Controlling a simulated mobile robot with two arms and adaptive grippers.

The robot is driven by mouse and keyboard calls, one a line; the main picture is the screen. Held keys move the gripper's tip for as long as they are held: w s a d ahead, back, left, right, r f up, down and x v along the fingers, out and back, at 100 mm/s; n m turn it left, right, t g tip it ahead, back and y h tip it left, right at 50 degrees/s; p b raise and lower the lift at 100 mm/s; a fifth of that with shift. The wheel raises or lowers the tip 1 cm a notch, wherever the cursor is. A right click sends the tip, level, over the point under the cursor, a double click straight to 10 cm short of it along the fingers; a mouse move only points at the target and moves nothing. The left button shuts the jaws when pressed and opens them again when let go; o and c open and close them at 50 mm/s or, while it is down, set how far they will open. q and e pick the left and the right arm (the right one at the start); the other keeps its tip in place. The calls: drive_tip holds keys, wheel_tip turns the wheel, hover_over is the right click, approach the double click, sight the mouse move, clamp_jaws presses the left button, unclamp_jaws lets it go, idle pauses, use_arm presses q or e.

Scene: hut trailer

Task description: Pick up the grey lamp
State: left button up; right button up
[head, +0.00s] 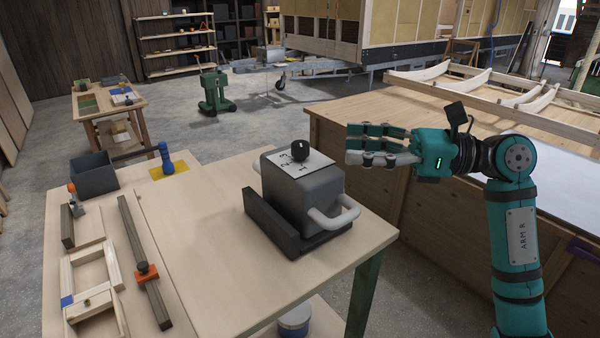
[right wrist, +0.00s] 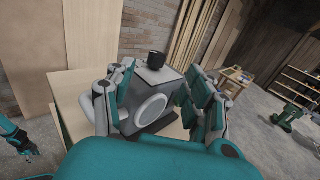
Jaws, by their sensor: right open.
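A grey box-shaped thing (head: 302,197) stands on the near wooden table. It has a pale loop handle on its right side, and a white numbered plate and black knob (head: 299,150) on top. I cannot tell if it is the lamp; nothing else is clearly a lamp. My right gripper (head: 350,144) is open and empty, right of the box and apart from it, fingers pointing left. In the right wrist view the box (right wrist: 150,112) shows between the spread fingers, handle facing the camera. What looks like my left gripper (right wrist: 22,142) shows small at the left edge.
The table (head: 215,230) also holds a dark bin (head: 93,178), a blue item on a yellow patch (head: 167,160), a wooden frame (head: 92,285) and a bar with an orange clamp (head: 146,270). A large wooden bench (head: 415,110) stands at right. The tabletop in front of the box is clear.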

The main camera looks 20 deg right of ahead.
sight(301, 142)
drive_tip(key=p+x, duration=0.1)
drive_tip(key=x, duration=0.3)
drive_tip(key=shift+a+p, duration=0.15)
drive_tip(key=shift+p, duration=0.15)
drive_tip(key=shift+w+a+p, duration=0.1)
drive_tip(key=shift+a+p, duration=0.15)
drive_tip(key=shift+p, duration=0.05)
drive_tip(key=p+x, duration=0.2)
drive_tip(key=x, duration=0.1)
drive_tip(key=p+x, duration=0.1)
drive_tip(key=shift+a+f, duration=0.2)
drive_tip(key=shift+f, duration=0.1)
drive_tip(key=shift+a, duration=0.15)
drive_tip(key=shift+f, duration=0.15)
drive_tip(key=shift+c, duration=0.8)
clamp_jaws()
